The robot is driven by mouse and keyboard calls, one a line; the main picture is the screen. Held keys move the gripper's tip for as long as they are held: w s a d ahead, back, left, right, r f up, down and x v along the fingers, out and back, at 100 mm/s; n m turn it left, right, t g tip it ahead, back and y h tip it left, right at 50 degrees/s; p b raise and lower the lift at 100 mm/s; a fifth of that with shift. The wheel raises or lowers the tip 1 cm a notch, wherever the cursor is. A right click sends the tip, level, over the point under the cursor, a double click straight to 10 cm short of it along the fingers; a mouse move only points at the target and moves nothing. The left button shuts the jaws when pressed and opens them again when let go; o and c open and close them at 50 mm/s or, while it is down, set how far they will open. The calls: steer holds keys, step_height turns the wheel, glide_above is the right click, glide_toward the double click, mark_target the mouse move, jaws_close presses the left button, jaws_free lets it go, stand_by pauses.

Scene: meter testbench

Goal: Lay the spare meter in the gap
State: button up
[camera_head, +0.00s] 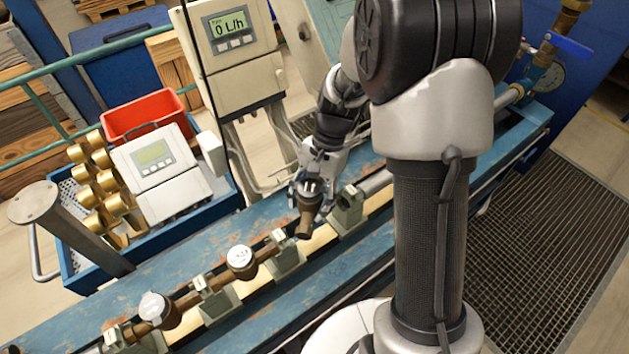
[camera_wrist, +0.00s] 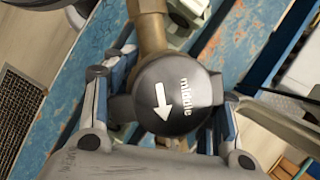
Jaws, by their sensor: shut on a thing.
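The spare meter (camera_head: 308,215) is a brown body held in my gripper (camera_head: 314,184). In the head view the meter is over the gap in the row, between a green-grey clamp (camera_head: 286,256) at lower left and another clamp (camera_head: 347,210) at right. Its brown end points down in the picture, at an angle to the row. I cannot tell whether it touches the bench.
Two brown meters with white caps (camera_head: 240,257) (camera_head: 154,306) sit farther down the blue bench (camera_head: 200,243). A blue cart (camera_head: 205,212) beside it holds brass fittings (camera_head: 92,185), a grey display unit (camera_head: 157,168) and a red bin (camera_head: 145,112). A steel post (camera_head: 80,232) stands at left.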

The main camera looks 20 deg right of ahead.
mark_target(317, 212)
steer(key=r+m, duration=0.1)
steer(key=m, duration=0.1)
steer(key=r+m+t+p, duration=0.1)
steer(key=m, duration=0.1)
steer(key=r+m+t+y, duration=0.1)
steer(key=shift+s+d+r+m, duration=0.1)
steer(key=shift+s+d+m, duration=0.2)
steer(key=shift+s+m, duration=0.1)
steer(key=m, duration=0.1)
steer(key=t, duration=0.1)
steer(key=m, duration=0.1)
steer(key=shift+s+d+r+m+t+p, duration=0.25)
steer(key=shift+s+r+m+t+p, duration=0.05)
steer(key=shift+r+p, duration=0.05)
steer(key=shift+s+f, duration=0.1)
step_height(317, 212, down, 6)
steer(key=b, duration=0.5)
steer(key=shift+b, duration=0.3)
steer(key=shift+f, duration=0.3)
steer(key=shift+f+b, duration=1.15)
steer(key=shift+f, duration=0.1)
steer(key=shift+f, duration=0.35)
